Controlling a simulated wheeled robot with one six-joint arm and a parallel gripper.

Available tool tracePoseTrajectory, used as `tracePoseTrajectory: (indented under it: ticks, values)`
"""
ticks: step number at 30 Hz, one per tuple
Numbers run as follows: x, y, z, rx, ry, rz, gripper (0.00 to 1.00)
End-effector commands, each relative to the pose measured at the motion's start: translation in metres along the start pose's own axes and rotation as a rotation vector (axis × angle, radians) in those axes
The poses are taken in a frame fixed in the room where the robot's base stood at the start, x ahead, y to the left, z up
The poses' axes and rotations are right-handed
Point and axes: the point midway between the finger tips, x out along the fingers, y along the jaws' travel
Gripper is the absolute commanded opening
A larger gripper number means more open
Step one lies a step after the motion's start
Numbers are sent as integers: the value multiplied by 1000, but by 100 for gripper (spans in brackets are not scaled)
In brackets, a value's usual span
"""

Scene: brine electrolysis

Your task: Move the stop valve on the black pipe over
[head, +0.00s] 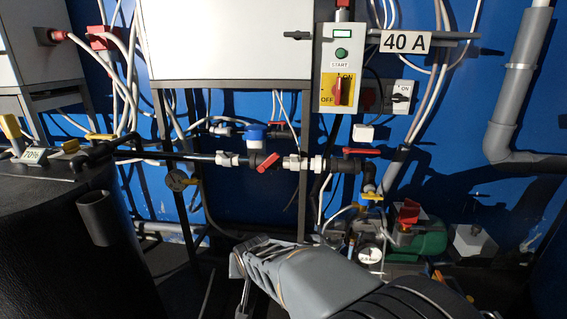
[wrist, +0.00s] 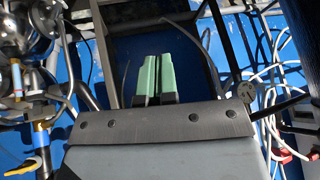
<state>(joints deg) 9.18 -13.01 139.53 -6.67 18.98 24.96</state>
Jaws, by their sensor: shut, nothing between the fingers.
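The black pipe (head: 185,156) runs level from the dark tank on the left towards the right in the head view. A valve with a slanted red handle (head: 268,163) sits on it between white fittings. Further right, another valve has a nearly level red handle (head: 362,151). I cannot tell which of the two is the stop valve. My gripper has green fingertips (wrist: 157,77) in the wrist view, pressed together and empty. In the head view my arm is low in front, below the pipe, apart from both valves; the fingertips cannot be made out there. Neither red handle is clear in the wrist view.
The dark tank (head: 65,235) stands at left, with yellow-handled valves (head: 100,136) above it. A control box (head: 341,68) hangs above the pipe. A green pump (head: 420,240) and a gauge (head: 369,254) stand low right. White tubes (wrist: 268,85) crowd the wrist view's right.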

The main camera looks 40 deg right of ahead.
Motion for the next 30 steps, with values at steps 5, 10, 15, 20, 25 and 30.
tracePoseTrajectory:
  ticks: [5, 10, 15, 20, 25, 30]
  values:
    - [21, 26, -98, 406, 302, -126, 0]
    - [29, 57, -158, 771, 517, -413, 0]
    - [19, 90, -184, 1082, 605, -794, 0]
    - [-1, 118, -184, 1294, 591, -1143, 0]
    - [-21, 140, -173, 1425, 535, -1425, 0]
    - [-34, 152, -165, 1477, 491, -1580, 0]
